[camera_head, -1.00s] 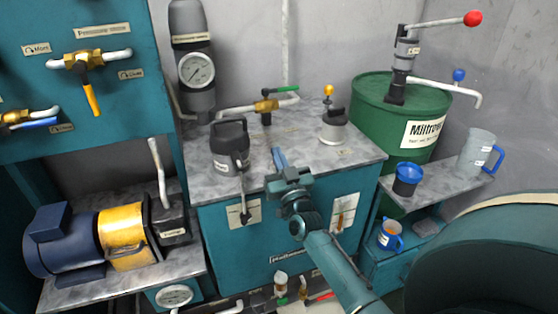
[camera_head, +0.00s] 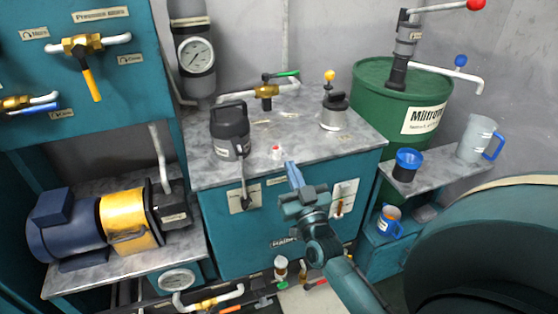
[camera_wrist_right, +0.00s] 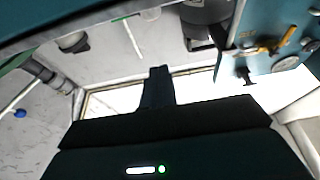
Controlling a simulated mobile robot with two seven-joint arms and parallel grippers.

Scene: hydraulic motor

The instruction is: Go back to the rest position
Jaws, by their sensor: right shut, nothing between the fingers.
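My right gripper (camera_head: 292,172) is shut and empty. Its blue fingers point up and away from me, in front of the grey top of the teal cabinet (camera_head: 235,232). In the right wrist view its dark closed fingers (camera_wrist_right: 158,85) stand at the middle, with nothing between them. A small white thing with a red top (camera_head: 277,152) shows on the cabinet top just beyond the fingertips. My left gripper is not in view.
A dark lidded can (camera_head: 229,128) and a grey cap-like part (camera_head: 334,113) stand on the cabinet top. A green drum (camera_head: 375,75) stands behind right. A blue cup (camera_head: 407,163) and a grey jug (camera_head: 474,138) are on the right shelf. A blue-yellow motor (camera_head: 130,220) sits left.

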